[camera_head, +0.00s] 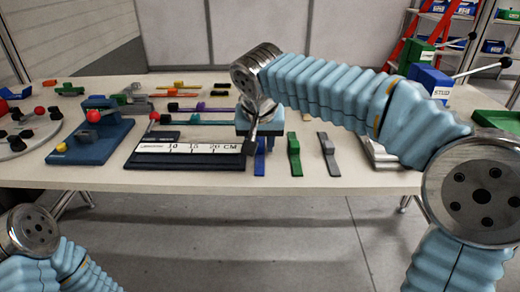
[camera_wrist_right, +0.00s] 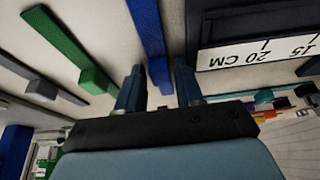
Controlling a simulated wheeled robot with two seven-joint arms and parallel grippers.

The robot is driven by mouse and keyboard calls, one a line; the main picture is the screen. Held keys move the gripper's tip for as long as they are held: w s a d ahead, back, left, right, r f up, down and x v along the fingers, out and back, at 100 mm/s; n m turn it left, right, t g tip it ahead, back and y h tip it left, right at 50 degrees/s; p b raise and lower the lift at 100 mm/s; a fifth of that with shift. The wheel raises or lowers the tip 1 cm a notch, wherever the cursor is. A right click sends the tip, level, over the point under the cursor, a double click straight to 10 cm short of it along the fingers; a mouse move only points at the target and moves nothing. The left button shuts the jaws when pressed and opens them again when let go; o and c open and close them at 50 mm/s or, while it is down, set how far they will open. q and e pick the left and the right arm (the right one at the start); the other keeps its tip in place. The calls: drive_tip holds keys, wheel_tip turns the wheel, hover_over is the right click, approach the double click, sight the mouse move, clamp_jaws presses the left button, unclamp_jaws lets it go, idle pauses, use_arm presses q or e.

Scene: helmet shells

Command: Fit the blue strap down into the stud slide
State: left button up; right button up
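The blue strap (camera_head: 260,164) lies on the table between the ruler block and a green strap. It also shows in the right wrist view (camera_wrist_right: 147,30), with a raised block at its near end. My right gripper (camera_head: 260,143) points down over the strap from above. In the right wrist view my right gripper (camera_wrist_right: 159,88) is open, its two dark fingers on either side of the raised block, with gaps visible. A blue box (camera_head: 430,82) whose label seems to read STUD stands at the back right. My left gripper is out of view; only my left arm shows.
A green strap (camera_head: 294,154) and a grey strap (camera_head: 327,154) lie right of the blue one. A dark ruler block (camera_head: 187,160) lies close on its left. A blue fixture with a red knob (camera_head: 92,142) stands further left. Bare table shows near the front edge.

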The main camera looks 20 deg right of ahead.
clamp_jaws()
